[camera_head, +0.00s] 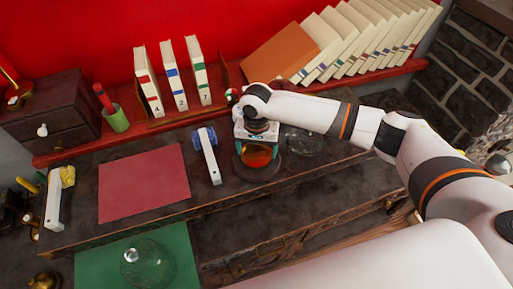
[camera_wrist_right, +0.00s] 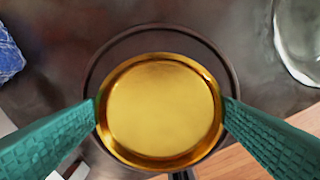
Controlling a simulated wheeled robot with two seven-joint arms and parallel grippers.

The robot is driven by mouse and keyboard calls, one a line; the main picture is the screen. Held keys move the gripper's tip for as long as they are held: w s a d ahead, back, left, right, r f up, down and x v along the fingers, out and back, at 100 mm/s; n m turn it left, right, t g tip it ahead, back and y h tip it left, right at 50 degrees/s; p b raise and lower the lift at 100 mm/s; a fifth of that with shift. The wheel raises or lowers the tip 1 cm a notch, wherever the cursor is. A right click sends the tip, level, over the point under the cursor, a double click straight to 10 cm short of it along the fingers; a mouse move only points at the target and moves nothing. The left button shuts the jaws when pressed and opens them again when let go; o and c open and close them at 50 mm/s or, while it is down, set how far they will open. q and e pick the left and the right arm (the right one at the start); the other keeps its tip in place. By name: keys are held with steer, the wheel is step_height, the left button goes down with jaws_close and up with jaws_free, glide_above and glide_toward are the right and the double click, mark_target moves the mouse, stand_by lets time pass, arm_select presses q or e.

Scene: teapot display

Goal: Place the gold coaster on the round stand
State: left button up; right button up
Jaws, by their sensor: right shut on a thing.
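The gold coaster (camera_wrist_right: 160,105) is a shallow round dish with a raised rim, and it also shows in the head view (camera_head: 257,156). My right gripper (camera_head: 257,153) is shut on it, one teal finger at each side of the rim in the right wrist view (camera_wrist_right: 161,110). The dark round stand (camera_wrist_right: 155,36) lies below the coaster, its rim showing around it, and it also shows in the head view (camera_head: 258,178). The coaster is over the stand, slightly toward the picture's bottom in the wrist view. I cannot tell whether they touch. My left gripper is not in view.
A clear glass piece (camera_head: 304,142) lies just right of the stand. A white-handled tool with a blue end (camera_head: 209,160) lies to the left, beside a red mat (camera_head: 143,184). Numbered books (camera_head: 174,76) stand on the red shelf behind. A glass dome (camera_head: 147,264) sits on a green mat in front.

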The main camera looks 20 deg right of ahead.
mark_target(257, 155)
steer(key=shift+f, duration=0.15)
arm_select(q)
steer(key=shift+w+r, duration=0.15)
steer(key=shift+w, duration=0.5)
arm_select(e)
steer(key=o, duration=0.9)
steer(key=shift+f, duration=0.1)
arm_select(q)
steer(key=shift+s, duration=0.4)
arm_select(e)
steer(key=shift+r, duration=0.45)
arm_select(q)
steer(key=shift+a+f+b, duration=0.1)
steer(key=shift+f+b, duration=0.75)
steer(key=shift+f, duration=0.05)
arm_select(e)
step_height(257, 155, up, 11)
steer(key=shift+r, duration=0.2)
